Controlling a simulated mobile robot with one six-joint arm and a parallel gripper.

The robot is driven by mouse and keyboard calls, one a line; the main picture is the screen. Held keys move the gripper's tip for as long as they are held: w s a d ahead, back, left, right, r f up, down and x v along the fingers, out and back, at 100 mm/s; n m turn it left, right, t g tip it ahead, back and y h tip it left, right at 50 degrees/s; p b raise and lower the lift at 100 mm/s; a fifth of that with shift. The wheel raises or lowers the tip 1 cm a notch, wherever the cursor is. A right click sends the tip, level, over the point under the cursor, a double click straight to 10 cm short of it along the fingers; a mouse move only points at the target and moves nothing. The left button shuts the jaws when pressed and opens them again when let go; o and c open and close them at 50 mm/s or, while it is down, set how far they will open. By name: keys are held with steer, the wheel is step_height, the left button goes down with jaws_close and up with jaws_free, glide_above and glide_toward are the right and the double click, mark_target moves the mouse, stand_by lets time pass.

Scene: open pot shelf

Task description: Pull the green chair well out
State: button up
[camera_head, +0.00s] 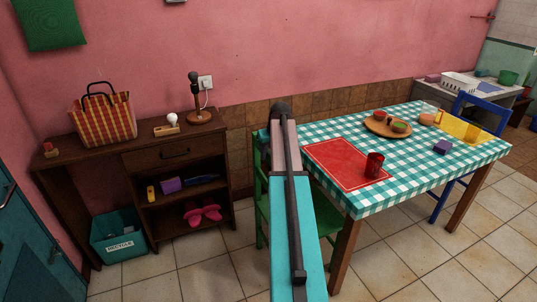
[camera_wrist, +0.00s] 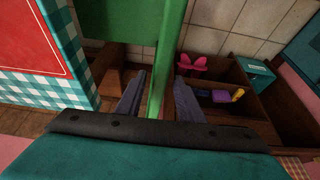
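The green chair (camera_head: 328,217) stands at the left end of the checkered table, largely hidden behind my arm in the head view. Part of its back and a leg show left of my arm. In the wrist view a green upright of the chair (camera_wrist: 160,85) passes between the two fingers of my gripper (camera_wrist: 158,97). The fingers are apart, one on each side of the upright, with a gap visible on the left side. In the head view my gripper's fingertips are hidden behind the arm.
The table (camera_head: 408,178) has a red mat (camera_head: 335,160), a red cup (camera_head: 374,165) and a wooden tray (camera_head: 378,130). A blue chair (camera_head: 437,205) stands at its far side. A brown desk (camera_head: 150,150) and a recycling bin (camera_head: 120,240) are left. Tiled floor (camera_head: 195,282) is clear in front.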

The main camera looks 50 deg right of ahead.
steer(key=shift+f, duration=0.1)
steer(key=shift+c, duration=0.4)
jaws_close()
steer(key=shift+a, duration=0.15)
